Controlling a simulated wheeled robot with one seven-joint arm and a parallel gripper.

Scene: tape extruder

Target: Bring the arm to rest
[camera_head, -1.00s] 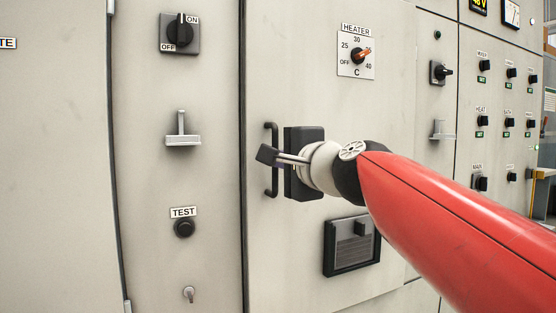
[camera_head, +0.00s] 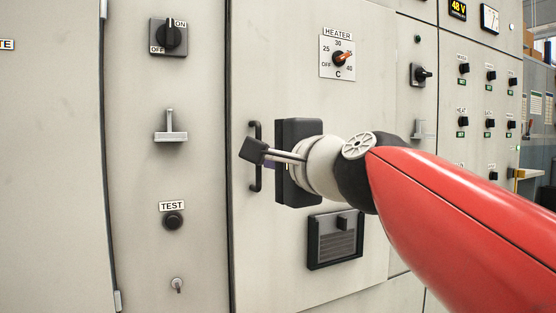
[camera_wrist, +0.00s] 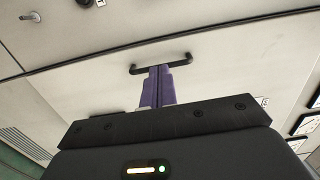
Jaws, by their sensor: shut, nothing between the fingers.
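My gripper (camera_wrist: 159,72) is shut and empty, its two purple fingers pressed together in the wrist view. The fingers point at a black bar handle (camera_head: 255,157) on a grey cabinet door. The handle also shows in the wrist view (camera_wrist: 135,70), just beyond the fingertips; I cannot tell whether they touch it. In the head view, my arm reaches in from the lower right, with the black gripper body (camera_head: 300,160) right of the handle. The fingers are mostly hidden there.
Above the arm is a HEATER dial (camera_head: 342,57). Below it is a dark framed panel (camera_head: 335,240). To the left are an ON/OFF switch (camera_head: 169,38), a T-shaped lever (camera_head: 170,130) and a TEST button (camera_head: 173,221). The cabinet face stands close to the gripper.

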